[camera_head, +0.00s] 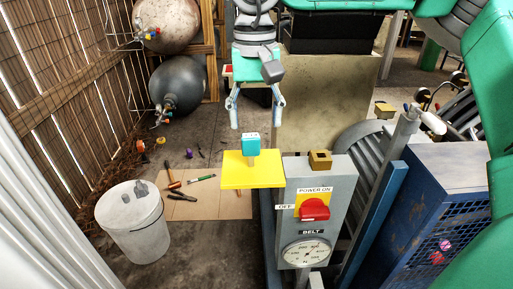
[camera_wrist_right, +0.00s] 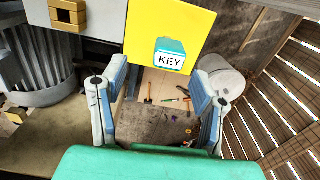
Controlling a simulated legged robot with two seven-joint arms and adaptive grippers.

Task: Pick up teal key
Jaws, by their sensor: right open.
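The teal key (camera_head: 251,141) stands upright on a yellow plate (camera_head: 237,180), its stem toward the plate. In the right wrist view the key (camera_wrist_right: 170,48) shows its white KEY label, and the yellow plate (camera_wrist_right: 195,15) lies around it. My right gripper (camera_head: 256,120) is open and empty, beyond the key in the head view, its fingers pointing toward it. In the right wrist view its two fingers (camera_wrist_right: 160,88) stand wide apart, with the key ahead between them and not touched. My left gripper is not in view.
A grey control box (camera_head: 338,180) with a red POWER switch (camera_head: 314,210), a brass block (camera_head: 320,160) and a gauge (camera_head: 306,253) stands right of the plate. A white bucket (camera_head: 135,225) and tools on cardboard (camera_head: 230,208) are on the floor at left. A blue cage (camera_head: 425,215) stands at right.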

